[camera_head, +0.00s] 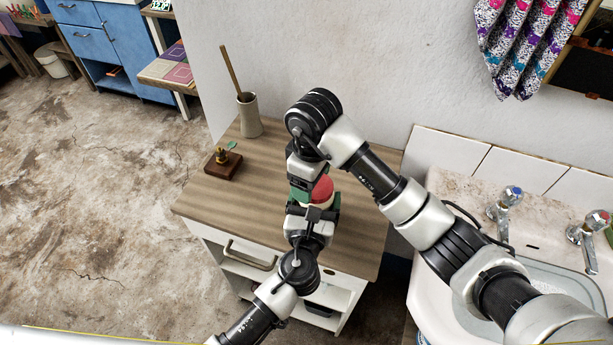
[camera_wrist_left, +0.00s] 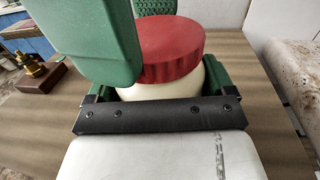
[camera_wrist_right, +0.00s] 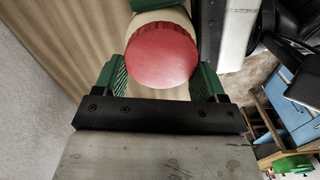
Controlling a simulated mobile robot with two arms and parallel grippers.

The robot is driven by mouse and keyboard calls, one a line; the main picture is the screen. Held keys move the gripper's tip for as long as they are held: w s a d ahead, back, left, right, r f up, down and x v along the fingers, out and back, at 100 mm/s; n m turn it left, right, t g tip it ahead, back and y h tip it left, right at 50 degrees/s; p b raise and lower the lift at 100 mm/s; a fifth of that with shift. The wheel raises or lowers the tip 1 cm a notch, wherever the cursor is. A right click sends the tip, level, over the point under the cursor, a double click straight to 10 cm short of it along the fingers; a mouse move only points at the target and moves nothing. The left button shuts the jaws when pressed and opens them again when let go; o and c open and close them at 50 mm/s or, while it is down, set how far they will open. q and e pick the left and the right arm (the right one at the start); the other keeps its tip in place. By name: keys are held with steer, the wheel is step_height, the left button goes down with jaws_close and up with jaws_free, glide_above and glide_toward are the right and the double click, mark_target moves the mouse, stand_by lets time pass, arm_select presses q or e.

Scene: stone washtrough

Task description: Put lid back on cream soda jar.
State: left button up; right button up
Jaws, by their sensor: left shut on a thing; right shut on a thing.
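The cream soda jar (camera_wrist_left: 158,91) has a cream body, upright above the wooden cabinet top; its base is hidden. The red lid (camera_head: 322,188) is on its mouth, level in the left wrist view (camera_wrist_left: 172,45); I cannot tell if it is fully seated. My left gripper (camera_head: 316,204) is shut on the jar body from the near side, below the lid. My right gripper (camera_head: 306,187) comes from the far side and is shut on the lid, its green fingers on either side of it in the right wrist view (camera_wrist_right: 162,72).
The wooden cabinet top (camera_head: 215,200) holds a wooden block with a brass piece (camera_head: 223,165) at left and a pale vase with a stick (camera_head: 249,115) at the back. The wall stands close behind. A stone sink with taps (camera_head: 510,200) is at right. The cabinet's left front is clear.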

steer(key=o, duration=1)
steer(key=shift+d, duration=0.1)
steer(key=shift+c, duration=0.5)
